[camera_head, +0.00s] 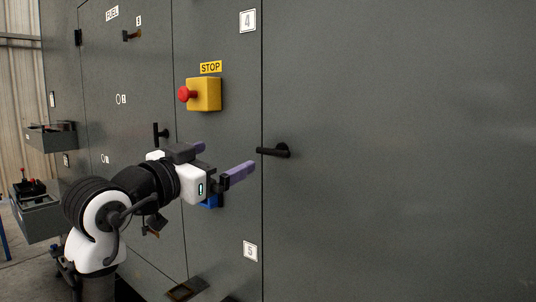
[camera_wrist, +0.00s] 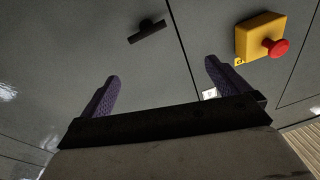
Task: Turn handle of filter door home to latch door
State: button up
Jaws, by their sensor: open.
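A black lever handle (camera_head: 275,151) sits on the large grey door (camera_head: 400,150) at the right. Its lever lies about level and points left, reaching over the door's left seam. The same handle (camera_wrist: 147,31) shows at the top of the wrist view, ahead of the fingers. No filter label is readable, so I cannot confirm the door's name. My gripper (camera_head: 225,157) is open and empty, with its purple fingers spread, to the left of the handle. In the wrist view my gripper (camera_wrist: 162,70) has nothing between its fingers and is apart from the handle.
A yellow stop box (camera_head: 204,94) with a red button (camera_head: 184,93) sticks out above my gripper. A second black handle (camera_head: 160,133) stands upright on the door to the left. A blue part (camera_head: 210,201) is partly hidden below my gripper.

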aim_at(271, 153)
jog(key=shift+m+g, duration=0.3)
jog(key=shift+g, duration=0.5)
jog(key=p+x, duration=0.1)
jog(key=x, duration=0.3)
jog(key=p+x, duration=0.1)
jog(key=x, duration=0.4)
jog(key=f+p+x, duration=0.1)
jog(key=p+x, duration=0.1)
jog(key=x, duration=0.3)
jog(key=shift+s+d, duration=0.25)
jog(key=shift+d, duration=0.2)
jog(key=shift+w+d+f, duration=0.1)
jog(key=shift+w+d, duration=0.25)
jog(key=shift+w, duration=0.1)
jog(key=c, duration=0.7)
jog(key=shift+c, duration=0.2)
